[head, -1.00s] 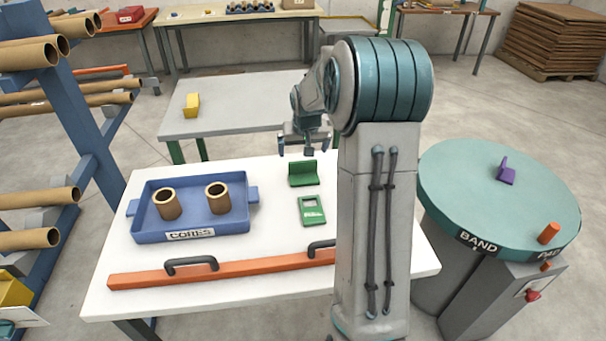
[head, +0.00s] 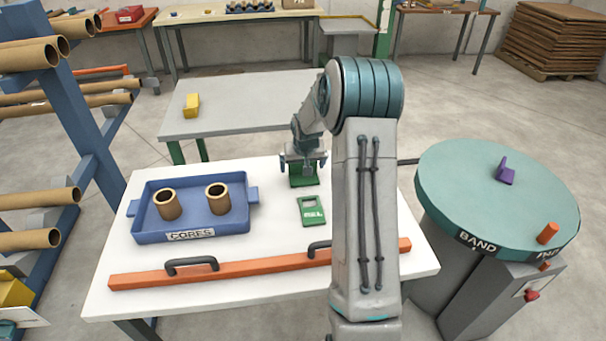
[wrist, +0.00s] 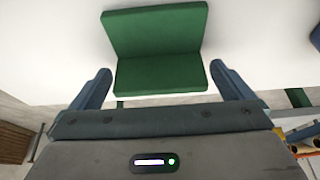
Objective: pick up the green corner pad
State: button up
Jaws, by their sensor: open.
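The green corner pad (head: 304,181) is an L-shaped block on the white table (head: 150,268), behind a flat green item with a pale window (head: 311,211). My gripper (head: 303,163) is lowered over the pad from above and hides part of its upright part in the head view. In the wrist view the green corner pad (wrist: 158,50) lies ahead, with its near part between the two blue fingers of my gripper (wrist: 160,82). The fingers are open, one on each side, with a gap visible to the pad.
A blue tray (head: 190,237) labelled CORES holds two brown tubes (head: 218,198) to the left. An orange bar with black handles (head: 255,266) lies along the table's front. A teal round table (head: 470,200) stands right, with a purple corner piece (head: 506,174) on it.

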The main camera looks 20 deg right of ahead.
jog(key=c, duration=0.9)
jog(key=shift+r, duration=0.15)
